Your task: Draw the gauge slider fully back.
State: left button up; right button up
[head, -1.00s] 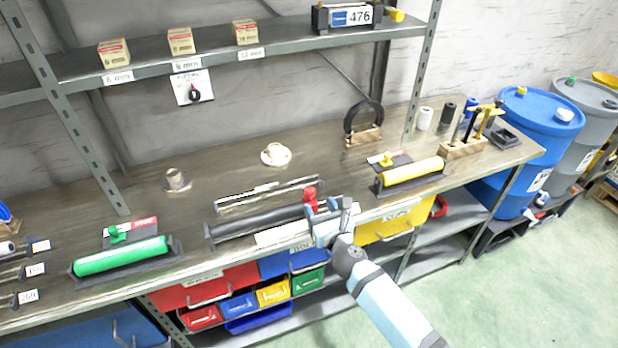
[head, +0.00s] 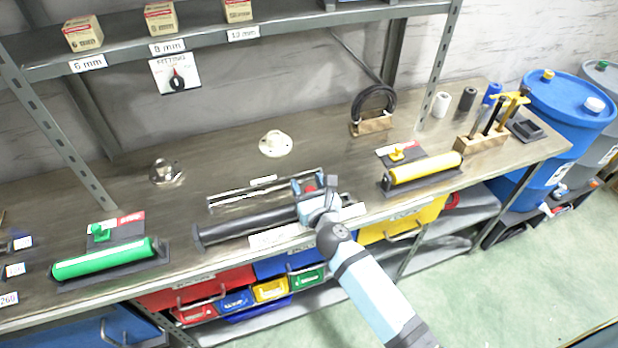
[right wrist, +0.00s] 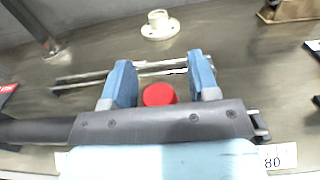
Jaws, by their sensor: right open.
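A red knob (head: 309,189) shows at the right end of a dark grey tube (head: 245,227) on the workbench; I take it for the gauge slider's handle. A bright metal rail (head: 235,200) lies just behind the tube. My right gripper (head: 315,184) is open at the knob, its fingers on either side. In the right wrist view the round red top (right wrist: 160,94) sits between the two blue fingers (right wrist: 161,80), with gaps visible. My left gripper is not in view.
A green roller (head: 105,262) lies at left and a yellow roller (head: 425,168) at right. A cream flanged fitting (head: 275,144) and a metal fitting (head: 165,172) stand behind. A shelf post (head: 60,140) rises at left. The bench behind the rail is mostly clear.

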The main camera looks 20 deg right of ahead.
jog(key=shift+c, duration=0.5)
grip_shut()
jog(key=d+p, duration=0.1)
jog(key=d, duration=0.6)
jog(key=shift+w+d, duration=0.1)
jog(key=shift+d, duration=0.05)
jog(key=shift+r, duration=0.1)
jog(key=shift+c, duration=0.5)
grip_release()
jog(key=shift+o, duration=1)
jog(key=shift+d, duration=0.15)
